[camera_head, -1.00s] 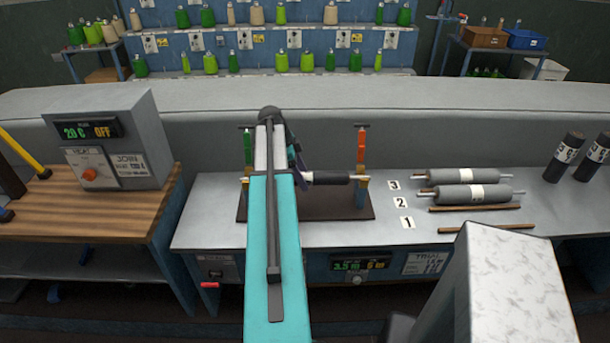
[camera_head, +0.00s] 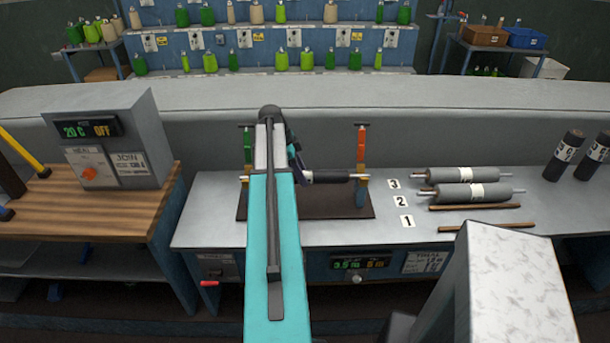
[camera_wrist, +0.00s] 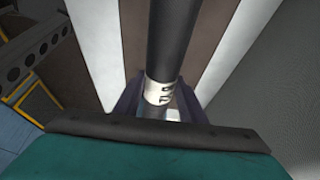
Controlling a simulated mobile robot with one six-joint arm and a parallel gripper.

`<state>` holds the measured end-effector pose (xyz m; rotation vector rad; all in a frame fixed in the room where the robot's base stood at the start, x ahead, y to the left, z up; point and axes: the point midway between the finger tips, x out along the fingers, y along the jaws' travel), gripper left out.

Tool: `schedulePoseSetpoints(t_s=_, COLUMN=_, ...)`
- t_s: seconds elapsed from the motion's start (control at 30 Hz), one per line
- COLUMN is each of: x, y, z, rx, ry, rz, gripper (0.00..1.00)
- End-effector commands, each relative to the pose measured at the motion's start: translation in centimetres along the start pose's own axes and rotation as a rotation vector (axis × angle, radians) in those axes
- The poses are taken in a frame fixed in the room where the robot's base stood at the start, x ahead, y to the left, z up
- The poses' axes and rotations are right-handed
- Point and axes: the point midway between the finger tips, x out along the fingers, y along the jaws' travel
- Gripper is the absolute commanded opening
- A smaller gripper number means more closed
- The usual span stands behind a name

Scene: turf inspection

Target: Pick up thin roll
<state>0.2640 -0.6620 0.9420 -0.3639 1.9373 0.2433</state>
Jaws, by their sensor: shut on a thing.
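The thin roll (camera_head: 332,177) is black and lies crosswise at the stand between a green post and an orange post. Its bare rod end shows by the orange post. My gripper (camera_head: 304,174) is at the roll's left part, partly hidden behind my teal arm. In the wrist view the roll (camera_wrist: 172,40) runs up the picture, with a white label band (camera_wrist: 161,92) between the jaws. My gripper (camera_wrist: 160,106) is shut on it there. I cannot tell whether the rod is clear of the posts.
The stand's orange post (camera_head: 361,150) and green post (camera_head: 247,150) rise close to the roll. Two grey rolls (camera_head: 462,174) (camera_head: 473,192) lie to the right, past number cards. Two black rolls (camera_head: 564,157) (camera_head: 592,160) stand at far right. A control box (camera_head: 112,140) sits left.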

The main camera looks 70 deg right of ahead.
Motion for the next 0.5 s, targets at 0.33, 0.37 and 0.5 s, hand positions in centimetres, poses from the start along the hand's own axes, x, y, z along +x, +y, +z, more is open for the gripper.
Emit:
schedulePoseSetpoints(t_s=0.33, x=-0.33, y=-0.03, z=-0.12, rx=0.0, ry=0.001, rz=-0.001, gripper=0.0)
schedulePoseSetpoints(t_s=0.37, x=-0.41, y=-0.03, z=-0.15, rx=0.0, ry=0.001, rz=-0.001, gripper=0.0)
schedulePoseSetpoints(t_s=0.5, x=-1.03, y=-0.06, z=-0.4, rx=0.0, ry=0.001, rz=-0.002, gripper=0.0)
